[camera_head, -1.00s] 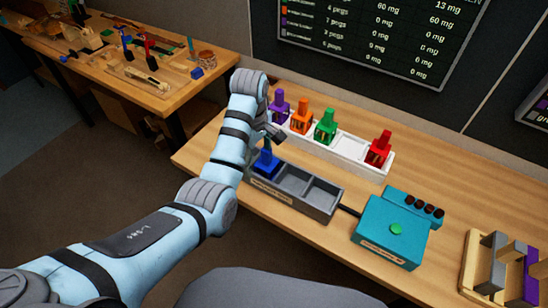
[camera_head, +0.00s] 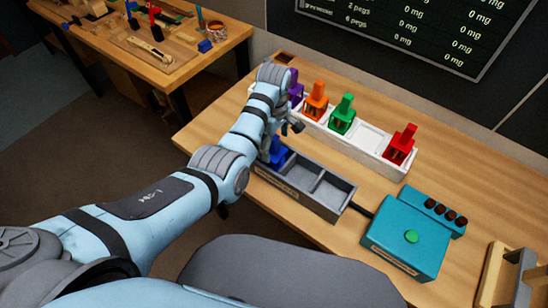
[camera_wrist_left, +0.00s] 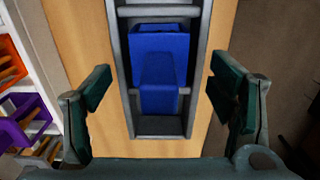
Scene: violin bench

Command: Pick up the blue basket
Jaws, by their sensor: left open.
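The blue basket (camera_head: 278,152) stands in the left compartment of a grey tray (camera_head: 330,201) on the bench. In the head view my left arm partly hides it. In the left wrist view the blue basket (camera_wrist_left: 159,67) shows from above, with its raised handle in the middle and grey tray walls around it. My left gripper (camera_wrist_left: 165,100) is open above it, with one finger on each side of the tray and neither visibly touching the basket. In the head view the left gripper (camera_head: 285,130) is partly hidden by its own wrist. My right gripper is not in view.
A white tray (camera_head: 372,142) behind holds purple, orange, green (camera_head: 342,118) and red (camera_head: 401,147) baskets. A teal device (camera_head: 405,240) with a green button stands right of the grey tray. A wooden stand (camera_head: 497,270) is at far right. Bare bench lies in front.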

